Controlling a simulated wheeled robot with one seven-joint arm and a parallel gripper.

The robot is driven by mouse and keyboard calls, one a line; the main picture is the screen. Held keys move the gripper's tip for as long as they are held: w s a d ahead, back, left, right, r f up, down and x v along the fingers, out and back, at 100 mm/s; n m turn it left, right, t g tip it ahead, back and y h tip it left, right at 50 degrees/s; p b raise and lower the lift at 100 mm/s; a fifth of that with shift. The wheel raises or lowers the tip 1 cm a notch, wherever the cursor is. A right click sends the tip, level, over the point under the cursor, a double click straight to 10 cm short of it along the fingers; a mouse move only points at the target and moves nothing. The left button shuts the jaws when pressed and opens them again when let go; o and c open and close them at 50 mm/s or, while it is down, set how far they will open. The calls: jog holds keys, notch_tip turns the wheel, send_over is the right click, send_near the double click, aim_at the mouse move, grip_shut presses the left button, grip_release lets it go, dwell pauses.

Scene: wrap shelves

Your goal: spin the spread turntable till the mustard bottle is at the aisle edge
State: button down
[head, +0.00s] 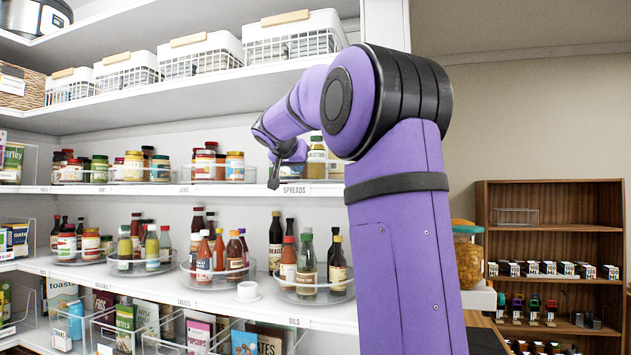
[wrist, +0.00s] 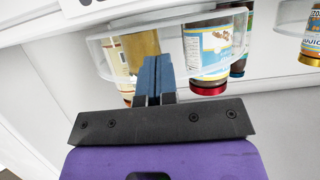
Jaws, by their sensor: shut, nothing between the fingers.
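The spread turntable (wrist: 105,62), a clear round tray with a raised rim, stands on the upper shelf above the SPREADS label (head: 294,190). My arm hides much of it in the head view. The wrist view appears upside down and shows a tan jar or bottle (wrist: 141,45) and a jar with a blue-and-white label (wrist: 208,45) on it. In the head view a tall bottle with a green cap (head: 317,157) stands there. I cannot tell which one is mustard. My gripper (head: 273,183) is shut and empty; its fingertips (wrist: 155,62) overlap the tray's rim, contact unclear.
A turntable of jars (head: 222,172) stands just left on the same shelf. Wire baskets (head: 293,40) line the shelf above. Sauce and oil bottles (head: 307,265) stand on turntables below. A white upright (head: 386,25) closes the shelf's right side, close to my arm.

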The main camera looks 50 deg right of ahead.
jog(key=shift+w+a, duration=0.25)
jog(key=shift+w, duration=1)
jog(key=shift+a, duration=0.15)
jog(key=a, duration=0.3)
jog(key=shift+s, duration=0.35)
jog(key=shift+a, duration=0.15)
jog(key=v, duration=1)
jog(key=shift+s+a, duration=0.2)
jog(key=shift+a, duration=0.05)
